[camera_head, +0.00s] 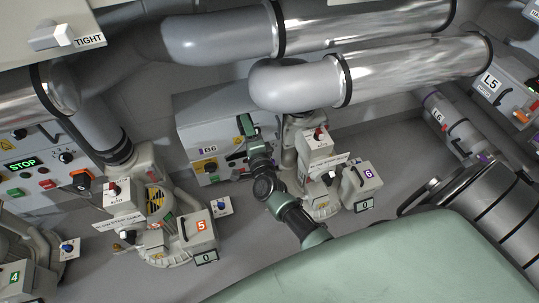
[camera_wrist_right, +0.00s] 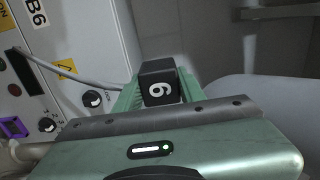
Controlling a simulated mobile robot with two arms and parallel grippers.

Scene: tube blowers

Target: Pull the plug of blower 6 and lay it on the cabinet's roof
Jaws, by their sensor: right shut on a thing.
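Blower 6 (camera_head: 352,186) is a pale machine with a purple "6" label, right of the middle in the head view. Its grey cabinet B6 (camera_head: 190,138) stands behind and to its left; the front also shows in the wrist view (camera_wrist_right: 85,35). My right gripper (camera_head: 246,128) is in front of this cabinet, near its upper edge. It is shut on a black plug marked 6 (camera_wrist_right: 160,84), whose grey cable (camera_wrist_right: 62,72) runs to the upper left. A purple-framed dark socket (camera_wrist_right: 14,128) shows at the left of the wrist view, apart from the plug. My left gripper is out of view.
The cabinet front has knobs (camera_wrist_right: 93,98) and yellow warning labels.

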